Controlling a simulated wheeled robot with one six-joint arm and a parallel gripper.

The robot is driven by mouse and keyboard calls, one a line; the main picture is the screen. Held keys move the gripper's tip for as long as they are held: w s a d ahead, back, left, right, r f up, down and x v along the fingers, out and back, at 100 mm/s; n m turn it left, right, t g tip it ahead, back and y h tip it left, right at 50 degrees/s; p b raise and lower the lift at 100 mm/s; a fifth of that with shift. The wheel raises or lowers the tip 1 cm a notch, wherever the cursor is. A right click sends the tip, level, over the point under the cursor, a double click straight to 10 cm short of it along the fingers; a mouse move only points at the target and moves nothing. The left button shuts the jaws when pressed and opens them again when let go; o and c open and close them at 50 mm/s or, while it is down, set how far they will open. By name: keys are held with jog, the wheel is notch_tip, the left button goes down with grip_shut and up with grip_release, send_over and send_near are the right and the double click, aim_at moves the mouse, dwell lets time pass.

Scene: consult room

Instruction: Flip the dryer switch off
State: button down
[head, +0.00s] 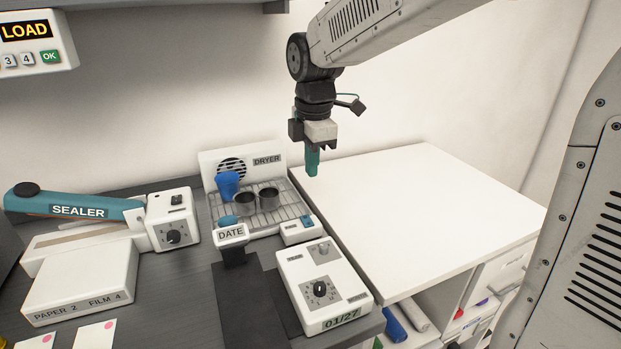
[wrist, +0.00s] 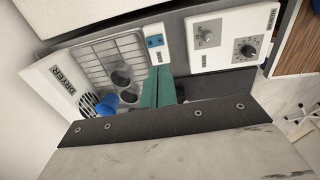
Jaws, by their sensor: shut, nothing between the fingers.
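The dryer (head: 266,158) is a white rack unit at the back of the dark counter, with a round vent and a wire grid. Its switch box (head: 296,233) sits at the front right corner, with a small blue rocker switch (head: 306,220). The blue switch also shows in the wrist view (wrist: 154,41), just beyond my fingertips. My gripper (head: 312,168) points down with its teal fingers shut and empty. It appears raised above the counter, apart from the switch. In the wrist view the fingers (wrist: 158,80) hide part of the area near the dryer's front edge.
The rack holds a blue cup (head: 228,185) and two metal cups (head: 245,202). A DATE stamp (head: 232,234) and a white dial box (head: 323,284) stand in front of the dryer. A sealer (head: 80,206) is at left. The white tabletop (head: 420,215) at right is clear.

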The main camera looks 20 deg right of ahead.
jog(key=shift+r, duration=0.2)
jog(key=s+d+m, duration=0.2)
jog(key=s+m, duration=0.7)
jog(key=s, duration=0.4)
jog(key=s+d+f+m, duration=0.1)
jog(key=s+d+m, duration=0.2)
jog(key=s+m, duration=0.6)
jog(key=s, duration=0.5)
jog(key=shift+s+d+f, duration=0.15)
jog(key=shift+d+f, duration=0.1)
